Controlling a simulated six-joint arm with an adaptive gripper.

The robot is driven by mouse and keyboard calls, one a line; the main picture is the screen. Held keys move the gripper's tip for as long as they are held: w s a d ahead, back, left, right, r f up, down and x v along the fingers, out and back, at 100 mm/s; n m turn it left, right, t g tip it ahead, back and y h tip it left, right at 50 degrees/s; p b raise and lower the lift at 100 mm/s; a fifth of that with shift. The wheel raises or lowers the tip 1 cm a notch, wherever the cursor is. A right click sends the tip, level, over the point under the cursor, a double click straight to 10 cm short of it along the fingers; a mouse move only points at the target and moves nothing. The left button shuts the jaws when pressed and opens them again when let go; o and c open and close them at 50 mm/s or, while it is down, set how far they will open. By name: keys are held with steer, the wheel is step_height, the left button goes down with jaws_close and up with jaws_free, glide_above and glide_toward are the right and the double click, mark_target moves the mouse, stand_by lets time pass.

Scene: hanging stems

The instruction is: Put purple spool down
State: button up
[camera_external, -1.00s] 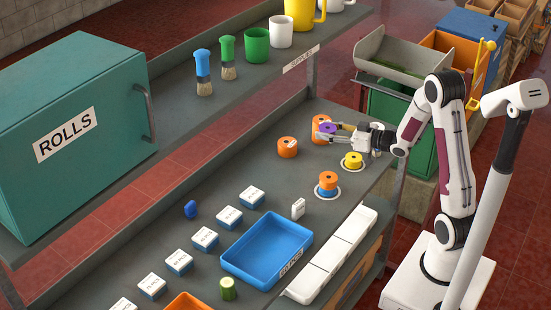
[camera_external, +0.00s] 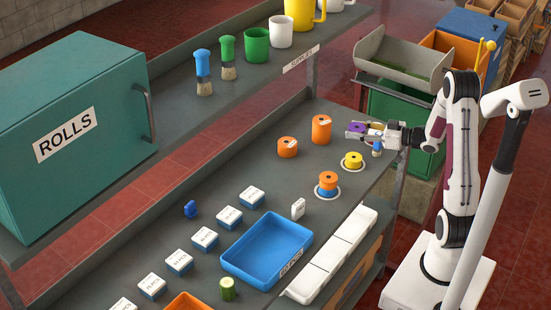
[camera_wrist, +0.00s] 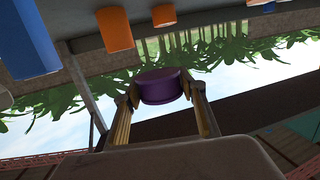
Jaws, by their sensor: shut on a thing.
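The purple spool (camera_external: 357,128) is held between the fingertips of my gripper (camera_external: 362,130), at the right part of the grey bench. In the wrist view the purple spool (camera_wrist: 160,86) sits between the two yellowish fingers of my gripper (camera_wrist: 161,90), which touch its sides. It appears held above the bench, near the yellow spool (camera_external: 352,160) on a white ring and the tall orange spool stack (camera_external: 321,129).
A lone orange spool (camera_external: 287,147) stands left of the stack. An orange spool on a blue one (camera_external: 328,183) stands on another white ring. A blue tray (camera_external: 267,250) and several white-and-blue boxes lie nearer. An upper shelf holds mugs and brushes.

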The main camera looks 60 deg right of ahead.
steer(key=shift+f, duration=0.15)
glide_above(355, 157)
steer(key=shift+w+a+f, duration=0.1)
steer(key=shift+f, duration=1.3)
steer(key=shift+w+a+f, duration=0.1)
steer(key=shift+f, duration=1.25)
steer(key=shift+f, duration=1.85)
steer(key=shift+f, duration=0.25)
steer(key=o, duration=1.1)
steer(key=shift+s+d, duration=0.1)
steer(key=shift+s, duration=0.05)
